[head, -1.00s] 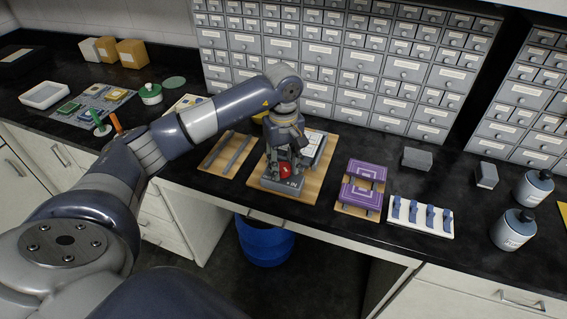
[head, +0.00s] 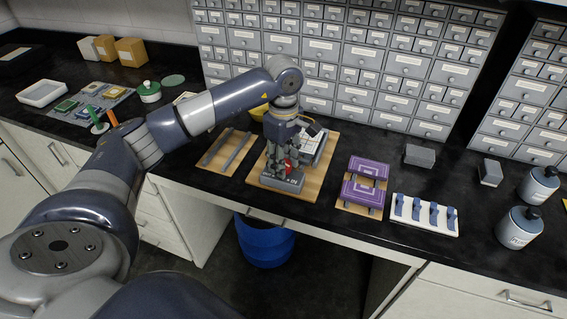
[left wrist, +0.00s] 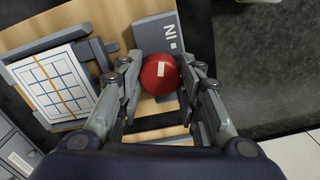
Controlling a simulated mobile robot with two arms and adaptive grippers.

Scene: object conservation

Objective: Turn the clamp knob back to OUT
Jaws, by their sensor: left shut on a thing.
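The red clamp knob (left wrist: 160,78), with a white pointer mark, sits on a grey clamp block (left wrist: 158,31) lettered IN beside a small square mark. In the left wrist view the knob is between the two fingers of my left gripper (left wrist: 160,72), which is shut on it. The white mark lies crosswise between the fingers. In the head view the left gripper points down over the block (head: 280,180), and a bit of red knob (head: 294,164) shows past the fingers. An OUT label is not visible. My right gripper is not in view.
A framed grid card (left wrist: 52,83) lies beside the clamp on the wooden board (head: 256,178). A board with grey rails (head: 225,150) is left; purple plates (head: 362,190) and a white tray with blue clips (head: 424,226) are right. Drawer cabinets stand behind.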

